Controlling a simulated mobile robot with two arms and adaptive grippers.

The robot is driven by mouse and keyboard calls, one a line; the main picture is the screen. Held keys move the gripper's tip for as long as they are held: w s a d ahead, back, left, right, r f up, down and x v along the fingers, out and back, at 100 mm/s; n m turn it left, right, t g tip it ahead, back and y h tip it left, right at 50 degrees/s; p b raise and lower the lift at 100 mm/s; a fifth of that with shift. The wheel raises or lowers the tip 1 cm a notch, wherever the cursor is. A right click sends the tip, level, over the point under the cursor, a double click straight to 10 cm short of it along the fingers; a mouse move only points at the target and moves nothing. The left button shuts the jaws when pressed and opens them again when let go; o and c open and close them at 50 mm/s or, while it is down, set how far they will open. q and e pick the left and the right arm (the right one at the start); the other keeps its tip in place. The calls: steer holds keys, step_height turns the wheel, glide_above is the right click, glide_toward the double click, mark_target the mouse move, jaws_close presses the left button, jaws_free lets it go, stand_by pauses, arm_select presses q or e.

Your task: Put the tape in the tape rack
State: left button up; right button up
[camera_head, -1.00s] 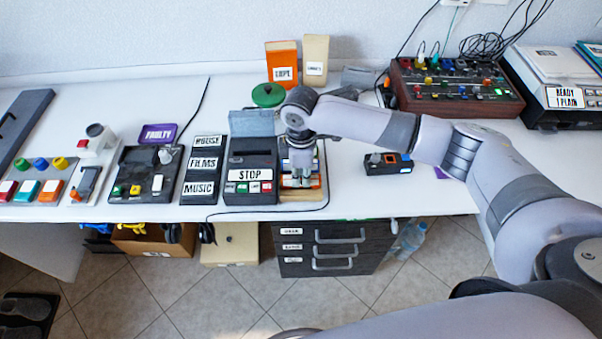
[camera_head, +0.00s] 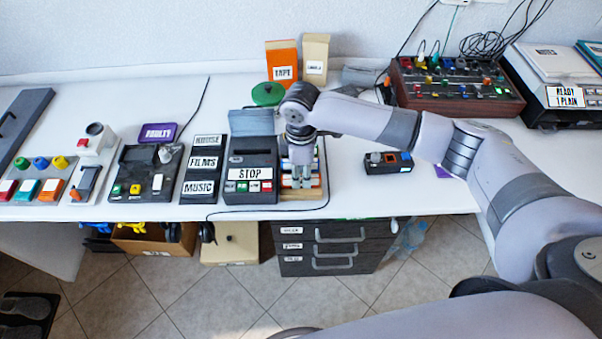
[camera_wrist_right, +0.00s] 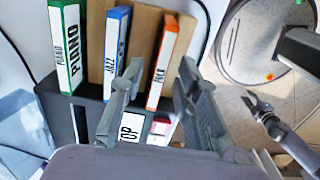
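The tape rack (camera_head: 303,195) is a wooden holder at the right side of the black tape deck (camera_head: 250,172), whose front reads STOP. In the right wrist view, a green PIANO tape (camera_wrist_right: 68,50), a blue JAZZ tape (camera_wrist_right: 115,50) and an orange ROCK tape (camera_wrist_right: 162,62) stand upright in it, apart from each other. My right gripper (camera_head: 299,182) is low over the rack. In the wrist view the right gripper (camera_wrist_right: 162,70) is open, its fingers on either side of the ROCK tape; contact is not clear. My left gripper (camera_wrist_right: 254,97) seems to show small at the right of the wrist view.
A small black device (camera_head: 388,163) stands right of the rack. A purple item (camera_head: 443,171) is partly behind my arm. The HOUSE, FILMS and MUSIC panel (camera_head: 202,170) is left of the deck. A green round object (camera_head: 268,94) is behind.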

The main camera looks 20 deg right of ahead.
mark_target(301, 176)
step_height(301, 176, up, 11)
steer(key=shift+r+b, duration=0.2)
steer(key=shift+b, duration=0.1)
stand_by(0.4)
